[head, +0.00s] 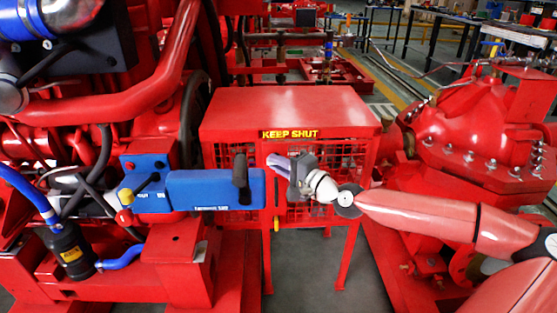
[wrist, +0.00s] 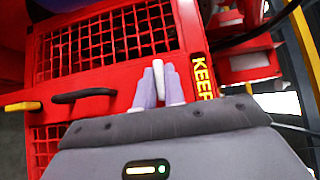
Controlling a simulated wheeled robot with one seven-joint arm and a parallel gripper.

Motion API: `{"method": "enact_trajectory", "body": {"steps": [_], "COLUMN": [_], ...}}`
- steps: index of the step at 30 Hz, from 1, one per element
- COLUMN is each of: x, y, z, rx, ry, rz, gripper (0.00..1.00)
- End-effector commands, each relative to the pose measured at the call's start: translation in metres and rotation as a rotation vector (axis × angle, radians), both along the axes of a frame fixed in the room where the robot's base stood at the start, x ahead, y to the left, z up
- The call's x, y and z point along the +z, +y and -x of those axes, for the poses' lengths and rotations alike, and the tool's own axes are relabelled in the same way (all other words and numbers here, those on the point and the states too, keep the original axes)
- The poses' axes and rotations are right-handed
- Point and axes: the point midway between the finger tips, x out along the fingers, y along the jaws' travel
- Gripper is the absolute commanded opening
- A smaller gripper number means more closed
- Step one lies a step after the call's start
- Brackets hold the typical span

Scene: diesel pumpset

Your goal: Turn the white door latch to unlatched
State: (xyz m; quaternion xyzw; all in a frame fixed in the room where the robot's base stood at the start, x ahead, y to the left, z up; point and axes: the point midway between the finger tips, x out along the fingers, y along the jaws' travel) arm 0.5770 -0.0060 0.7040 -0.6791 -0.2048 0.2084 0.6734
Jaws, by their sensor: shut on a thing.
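The white door latch (wrist: 158,82) shows in the wrist view as a narrow white bar between the two pale lilac fingers of my gripper (wrist: 160,84). The fingers are shut on it, one on each side. It lies in front of the red door frame, close to the yellow KEEP SHUT lettering (wrist: 202,76). In the head view my gripper (head: 278,163) reaches in from the right to the upper front of the red mesh cabinet (head: 335,205). There the latch cannot be made out behind the fingers, and its exact angle is hard to tell.
A black handle (wrist: 85,95) and a yellow piece (wrist: 22,106) sit along the door frame in the wrist view. A blue box (head: 208,190) stands left in front of the cabinet. Red pump casing (head: 480,130) is at right, and engine pipes at left.

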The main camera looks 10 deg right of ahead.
Motion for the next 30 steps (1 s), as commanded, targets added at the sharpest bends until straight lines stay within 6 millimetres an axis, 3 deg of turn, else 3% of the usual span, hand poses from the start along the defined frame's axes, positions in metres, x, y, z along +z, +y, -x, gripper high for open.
{"method": "enact_trajectory", "body": {"steps": [12, 13, 17, 30], "x": [-0.0016, -0.0016, -0.0007, -0.0002], "y": [-0.0023, -0.0022, -0.0020, -0.0085], "z": [-0.0008, -0.0007, -0.0008, 0.0085], "rx": [-0.005, -0.005, -0.005, -0.005], "ry": [0.003, 0.003, 0.001, 0.001], "rz": [0.007, 0.007, 0.006, 0.004], "gripper": [0.00, 0.15, 0.32, 0.33]}}
